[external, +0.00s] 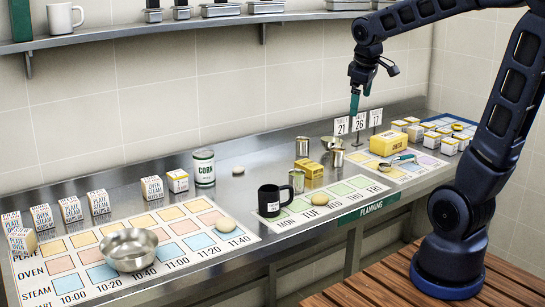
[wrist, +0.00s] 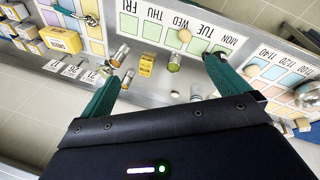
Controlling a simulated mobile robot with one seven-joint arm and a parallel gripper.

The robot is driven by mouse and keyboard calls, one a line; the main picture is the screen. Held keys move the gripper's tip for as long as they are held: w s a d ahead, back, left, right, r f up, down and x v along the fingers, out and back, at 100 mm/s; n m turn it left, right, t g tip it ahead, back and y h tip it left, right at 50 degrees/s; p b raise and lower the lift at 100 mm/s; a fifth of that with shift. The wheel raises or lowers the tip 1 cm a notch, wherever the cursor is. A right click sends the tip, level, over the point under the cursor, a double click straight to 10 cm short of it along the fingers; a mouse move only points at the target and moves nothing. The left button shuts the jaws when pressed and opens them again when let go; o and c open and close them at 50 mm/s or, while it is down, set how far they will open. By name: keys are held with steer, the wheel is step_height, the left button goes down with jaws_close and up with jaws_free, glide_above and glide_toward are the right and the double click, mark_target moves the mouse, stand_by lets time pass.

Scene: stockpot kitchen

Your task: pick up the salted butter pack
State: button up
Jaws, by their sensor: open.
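Two yellow packs could be the butter; I cannot read their labels surely. A larger yellow box (external: 389,144) with dark lettering lies on the right-hand chart. In the wrist view, the small pack (wrist: 147,65) appears between my fingers, and the larger box (wrist: 62,38) is at upper left. My gripper (external: 355,108) hangs above the counter near the number cards, its green fingers apart and empty. It also shows in the wrist view (wrist: 160,69), touching neither pack.
Metal tins (external: 302,147) stand close around the small pack. Number cards (external: 359,122) stand behind. A black mug (external: 272,200), corn can (external: 204,168) and steel bowl (external: 129,249) are farther left. Small cartons (external: 414,132) are at right. A shelf (external: 190,25) runs along the wall.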

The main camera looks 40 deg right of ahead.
steer(key=w+d+f+n+g+h, duration=0.1)
steer(key=w+f+n, duration=0.25)
steer(key=w, duration=0.45)
steer(key=w+d+f+n+g+h, duration=0.1)
steer(key=w+d+f+n, duration=0.2)
steer(key=w, duration=0.6)
steer(key=n+g+h, duration=0.1)
steer(key=n, duration=0.5)
glide_toward(310, 163)
steer(key=x, duration=0.4)
steer(key=shift+s+d+f, duration=0.15)
steer(key=shift+d, duration=0.3)
steer(key=shift+a+x, duration=0.2)
steer(key=shift+x, duration=1.2)
steer(key=shift+a+x, duration=0.2)
steer(key=shift+x, duration=1.15)
steer(key=shift+f, duration=0.15)
steer(key=c, duration=0.9)
steer(key=shift+o, duration=0.2)
steer(key=shift+w, duration=0.2)
